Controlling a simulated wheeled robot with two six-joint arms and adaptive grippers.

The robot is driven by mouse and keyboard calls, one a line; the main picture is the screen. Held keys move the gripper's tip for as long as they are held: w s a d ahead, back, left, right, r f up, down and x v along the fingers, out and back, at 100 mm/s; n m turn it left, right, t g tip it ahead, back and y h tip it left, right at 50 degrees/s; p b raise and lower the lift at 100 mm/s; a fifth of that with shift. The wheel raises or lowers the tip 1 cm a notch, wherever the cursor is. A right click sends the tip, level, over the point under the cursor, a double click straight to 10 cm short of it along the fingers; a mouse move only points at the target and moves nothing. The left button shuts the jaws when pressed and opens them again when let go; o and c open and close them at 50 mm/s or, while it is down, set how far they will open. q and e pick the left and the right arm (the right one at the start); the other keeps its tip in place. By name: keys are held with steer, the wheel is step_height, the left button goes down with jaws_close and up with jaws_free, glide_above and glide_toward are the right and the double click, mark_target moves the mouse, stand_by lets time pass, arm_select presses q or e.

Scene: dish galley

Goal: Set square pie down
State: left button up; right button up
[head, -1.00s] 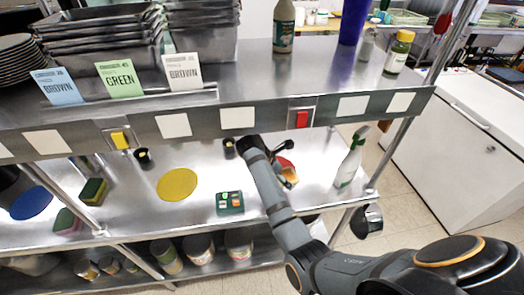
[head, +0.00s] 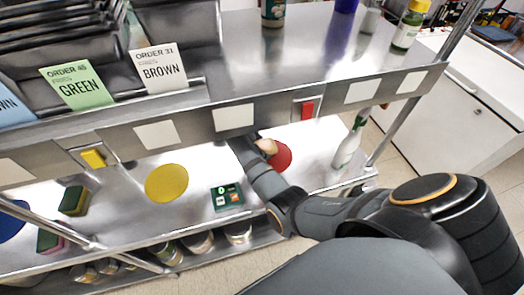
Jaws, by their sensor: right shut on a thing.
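My right gripper (head: 254,139) is on the lower shelf, partly hidden behind the front edge of the upper shelf. It is shut on a small tan thing, which I take to be the square pie (head: 267,147); its shape is mostly hidden. The pie shows over or right beside a red disc (head: 282,156) on the shelf. I cannot tell whether it touches the disc. My left gripper is not in view.
A yellow disc (head: 167,183) and a green device (head: 227,196) lie left of my right arm. A spray bottle (head: 348,143) stands to the right. The upper shelf edge (head: 262,110), with a red switch (head: 307,110), overhangs my gripper. A sponge (head: 74,200) lies at the left.

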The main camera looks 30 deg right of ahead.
steer(key=f, duration=0.3)
steer(key=shift+s, duration=0.2)
steer(key=shift+w+f, duration=0.1)
steer(key=shift+f, duration=0.05)
steer(key=o, duration=1.3)
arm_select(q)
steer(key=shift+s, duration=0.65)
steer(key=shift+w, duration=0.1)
arm_select(e)
steer(key=shift+a+r, duration=0.15)
steer(key=shift+r, duration=0.05)
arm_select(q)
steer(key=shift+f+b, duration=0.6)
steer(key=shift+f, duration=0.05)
arm_select(e)
steer(key=v, duration=1.1)
steer(key=shift+a+r, duration=0.15)
steer(key=shift+r, duration=0.15)
